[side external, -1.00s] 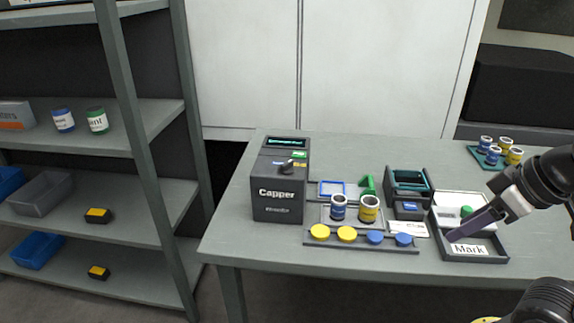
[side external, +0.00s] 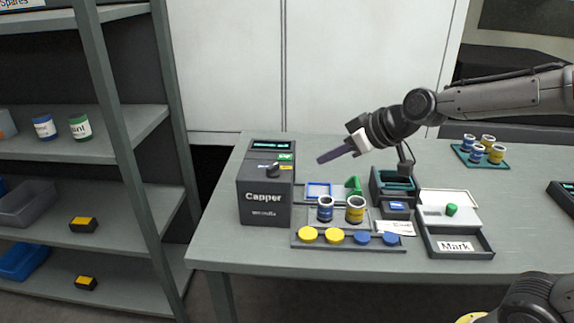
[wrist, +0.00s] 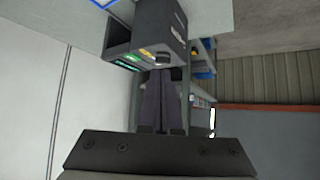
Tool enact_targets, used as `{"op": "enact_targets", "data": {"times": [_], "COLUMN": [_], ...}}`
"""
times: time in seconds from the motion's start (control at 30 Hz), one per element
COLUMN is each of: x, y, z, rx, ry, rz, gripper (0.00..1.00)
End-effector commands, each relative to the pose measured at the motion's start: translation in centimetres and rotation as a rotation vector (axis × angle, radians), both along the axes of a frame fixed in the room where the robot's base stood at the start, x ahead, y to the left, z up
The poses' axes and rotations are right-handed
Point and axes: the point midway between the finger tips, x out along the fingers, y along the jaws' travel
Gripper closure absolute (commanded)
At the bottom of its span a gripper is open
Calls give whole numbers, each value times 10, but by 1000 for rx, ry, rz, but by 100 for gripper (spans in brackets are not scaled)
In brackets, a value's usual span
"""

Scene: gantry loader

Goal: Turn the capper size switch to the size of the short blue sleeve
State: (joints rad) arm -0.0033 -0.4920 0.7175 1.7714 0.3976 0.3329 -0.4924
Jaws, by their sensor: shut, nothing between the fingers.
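The dark grey capper (side external: 266,205) stands at the left end of the table. Its top panel carries a black switch knob (side external: 272,170), a green label and a lit display; the setting is too small to read. My gripper (side external: 320,160) is shut and empty, in the air to the right of the capper's top, apart from it. In the wrist view the shut fingers (wrist: 162,75) point at the capper (wrist: 165,30). A blue-banded sleeve (side external: 325,209) and a yellow-banded, similar-looking sleeve (side external: 355,210) stand upright on a tray in front.
A rack (side external: 310,246) with yellow and blue caps lies along the table's front. A blue frame (side external: 318,191), a green piece (side external: 353,186), a dark box (side external: 394,184) and the Mark tray (side external: 456,247) stand right. A teal tray (side external: 461,156) holds several sleeves. Shelves are at left.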

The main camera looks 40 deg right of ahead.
Motion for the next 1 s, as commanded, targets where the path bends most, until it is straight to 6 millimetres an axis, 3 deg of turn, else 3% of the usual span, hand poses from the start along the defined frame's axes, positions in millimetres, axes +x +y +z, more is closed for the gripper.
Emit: {"op": "enact_targets", "data": {"times": [0.17,0.6,1.0], "x": [12,74,108], "y": [3,14,19], "z": [-14,-72,-68], "rx": [0,0,0], "ry": [8,9,6], "rz": [1,0,1], "gripper": [100,100,100]}}
